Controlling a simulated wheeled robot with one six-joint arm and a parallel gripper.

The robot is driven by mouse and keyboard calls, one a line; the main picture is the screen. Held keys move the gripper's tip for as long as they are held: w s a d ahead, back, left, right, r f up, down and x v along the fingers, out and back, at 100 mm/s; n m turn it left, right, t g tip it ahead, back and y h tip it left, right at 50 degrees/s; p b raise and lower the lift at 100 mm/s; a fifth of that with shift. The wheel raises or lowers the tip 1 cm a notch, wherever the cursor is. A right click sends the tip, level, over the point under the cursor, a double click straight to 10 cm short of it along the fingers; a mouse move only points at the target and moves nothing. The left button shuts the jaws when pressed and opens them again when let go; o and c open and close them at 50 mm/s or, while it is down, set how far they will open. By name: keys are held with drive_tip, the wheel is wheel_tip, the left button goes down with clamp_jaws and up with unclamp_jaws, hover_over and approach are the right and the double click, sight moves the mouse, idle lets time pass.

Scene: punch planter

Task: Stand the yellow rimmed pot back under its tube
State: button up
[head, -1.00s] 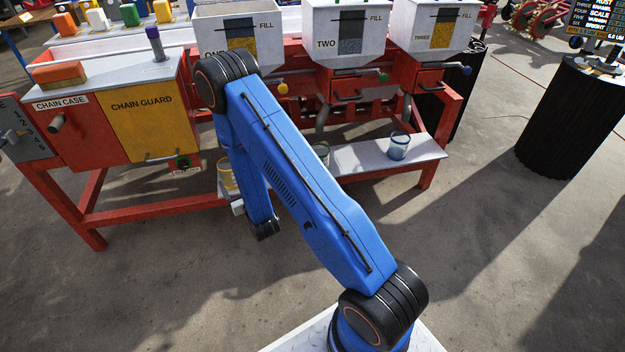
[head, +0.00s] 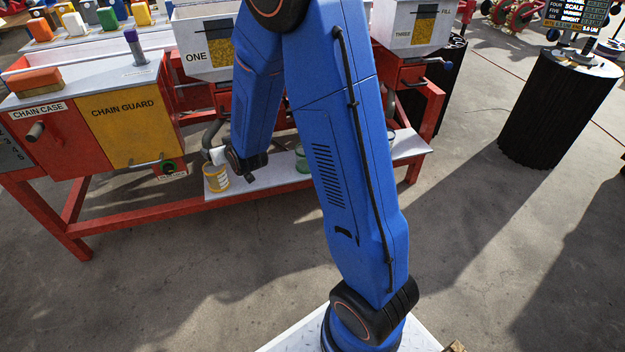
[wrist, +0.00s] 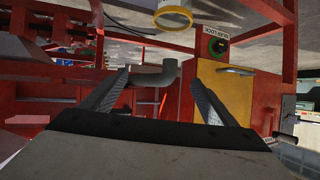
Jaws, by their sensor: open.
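The yellow rimmed pot (head: 216,180) stands upright near the left end of the white shelf (head: 270,177) in the head view. In the wrist view, which looks upside down, its yellow rim (wrist: 173,18) shows at the top, cut by the edge. A grey bent tube (wrist: 158,79) lies between my fingers in that picture; it also shows above the pot in the head view (head: 211,134). My gripper (wrist: 160,78) is open, its two fingers apart, with nothing held. In the head view my wrist is close beside the pot; the fingertips are hidden there.
A green pot (head: 301,158) stands farther right on the shelf, partly behind my arm. The yellow chain guard panel (head: 125,122) and red frame (head: 150,211) are at left. Hoppers one (head: 206,52) and three (head: 414,30) hang above. The floor in front is clear.

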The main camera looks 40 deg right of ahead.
drive_tip(key=s+d+r+g, duration=0.1)
drive_tip(key=s+r+g, duration=0.1)
drive_tip(key=s+r, duration=0.55)
drive_tip(key=s+d+r+g, duration=0.2)
drive_tip(key=s+r, duration=0.3)
drive_tip(key=s, duration=0.5)
drive_tip(key=s+d+r+g, duration=0.1)
drive_tip(key=s+r+g, duration=0.1)
drive_tip(key=s, duration=1.1)
drive_tip(key=s+d+r+g, duration=0.2)
drive_tip(key=s, duration=1.2)
drive_tip(key=shift+r, duration=0.2)
drive_tip(key=shift+c, duration=0.7)
